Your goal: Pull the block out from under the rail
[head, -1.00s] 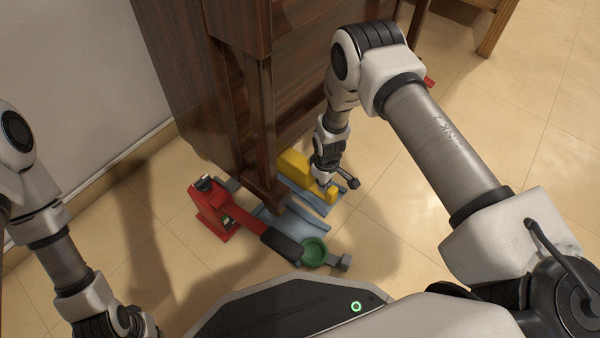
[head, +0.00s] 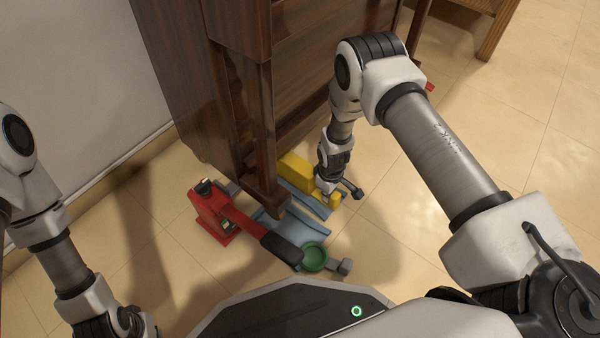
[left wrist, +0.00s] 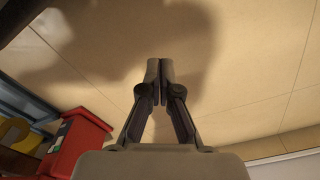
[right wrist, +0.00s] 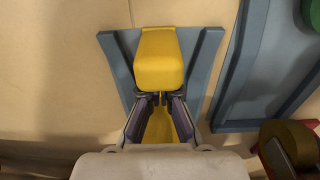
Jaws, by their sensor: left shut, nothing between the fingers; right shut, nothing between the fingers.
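The yellow block (head: 296,166) lies on a blue-grey tray (head: 313,205) on the floor, its far end close to the dark wooden lower rail (head: 305,122). A lower yellow part (head: 332,199) shows at its near end. My right gripper (head: 324,190) points down at the block, between the tall part and that near part. In the right wrist view the shut fingers (right wrist: 162,98) are right by the block's tall part (right wrist: 159,62), with yellow below and between the finger links. Whether they touch it is unclear. My left gripper (left wrist: 160,72) is shut and empty above bare floor.
A red jack (head: 212,212) with a black-gripped lever (head: 282,249) stands left of a wooden leg (head: 262,150). The floor to the right is clear.

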